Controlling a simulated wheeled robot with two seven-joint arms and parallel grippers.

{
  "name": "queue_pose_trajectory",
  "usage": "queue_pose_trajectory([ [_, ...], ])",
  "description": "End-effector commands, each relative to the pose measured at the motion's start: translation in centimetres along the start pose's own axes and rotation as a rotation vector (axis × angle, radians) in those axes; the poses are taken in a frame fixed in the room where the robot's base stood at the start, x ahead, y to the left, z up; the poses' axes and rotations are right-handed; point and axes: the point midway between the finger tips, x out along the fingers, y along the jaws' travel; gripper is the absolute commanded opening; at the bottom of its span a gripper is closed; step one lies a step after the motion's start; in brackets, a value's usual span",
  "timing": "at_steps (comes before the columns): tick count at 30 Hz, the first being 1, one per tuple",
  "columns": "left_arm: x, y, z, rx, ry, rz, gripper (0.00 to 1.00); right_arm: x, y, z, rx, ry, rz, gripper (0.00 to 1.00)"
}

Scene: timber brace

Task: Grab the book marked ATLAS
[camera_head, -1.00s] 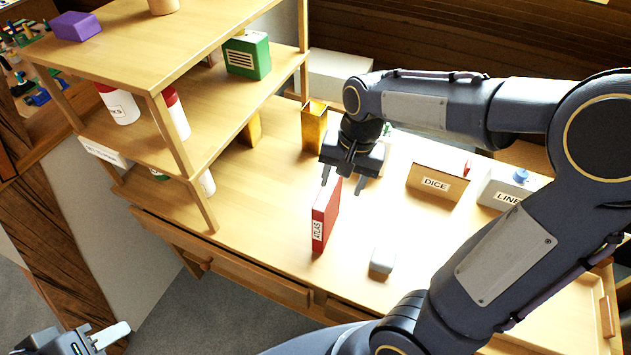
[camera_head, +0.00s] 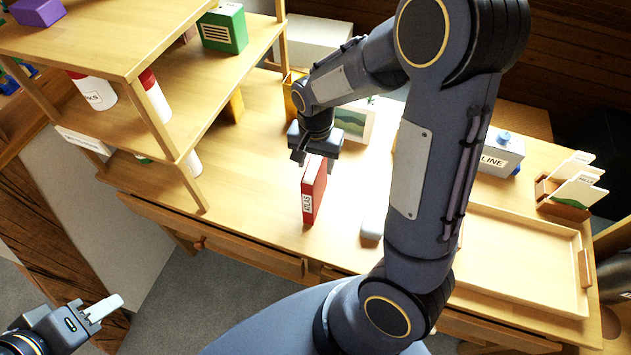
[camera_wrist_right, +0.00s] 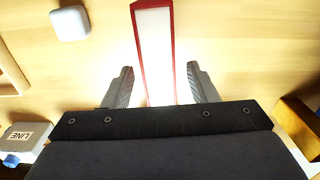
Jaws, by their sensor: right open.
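The red book marked ATLAS (camera_head: 314,190) stands upright on the wooden desk, its labelled spine facing the front. In the right wrist view the book (camera_wrist_right: 155,50) shows its red covers and pale page edge from above. My right gripper (camera_head: 316,162) is open above the book's far end. In the right wrist view its two fingers (camera_wrist_right: 161,88) are on either side of the book, with a gap on each side. My left gripper (camera_head: 102,309) is low at the left, away from the desk; whether its jaws are apart is unclear.
A shelf unit (camera_head: 190,90) with white jars and a green box (camera_head: 223,28) stands to the left. A small pale block (camera_head: 371,226) lies right of the book. The LINE box (camera_head: 497,158) and a wooden tray (camera_head: 520,262) are further right.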

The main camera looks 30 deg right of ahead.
Motion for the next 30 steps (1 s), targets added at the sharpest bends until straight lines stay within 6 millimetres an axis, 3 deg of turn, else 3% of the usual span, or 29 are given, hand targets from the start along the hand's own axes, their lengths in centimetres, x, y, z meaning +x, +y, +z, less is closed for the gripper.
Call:
queue_pose_trajectory([
  [4,0.01,-0.01,0.01,0.0,0.0,0.0,0.36,-0.03,0.0,0.0,0.0,0.0,0.0,0.5],
  [15,0.01,0.0,0.0,0.0,0.0,0.0,0.36,-0.06,0.0,-0.01,-0.001,0.0,-0.001,0.02],
  [30,0.03,-0.02,0.01,0.0,0.0,0.0,0.36,-0.24,-0.05,-0.04,-0.001,0.001,-0.002,0.0],
])
